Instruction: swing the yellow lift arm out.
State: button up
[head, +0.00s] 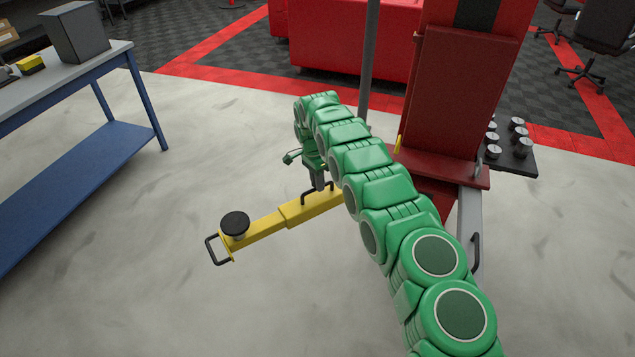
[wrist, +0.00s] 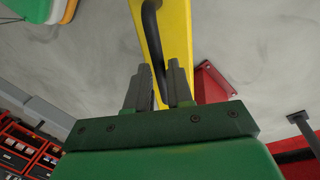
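The yellow lift arm (head: 267,226) extends to the lower left from the red lift post, low over the floor. A round black pad (head: 235,224) sits near its outer end, and a black loop handle (head: 213,250) is at the tip. A second black handle (head: 306,190) stands on top of the arm. My gripper (head: 318,185) is at this second handle, from above. In the wrist view my gripper (wrist: 160,85) has its fingers close together on either side of the black handle (wrist: 150,28), shut on it. The yellow arm (wrist: 176,32) lies behind. My green arm hides its inner end.
The red lift post (head: 448,95) stands at the right, with a tray of round adapters (head: 511,148) beside it. A blue workbench (head: 75,165) stands at the left. The pale floor (head: 180,310) between bench and lift arm is clear.

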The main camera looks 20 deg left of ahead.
jog(key=shift+o, duration=1.4)
notch_tip(320, 180, up, 8)
jog(key=w+a, duration=0.1)
jog(key=shift+f, duration=0.2)
jog(key=shift+a, duration=0.1)
jog(key=shift+c, duration=0.3)
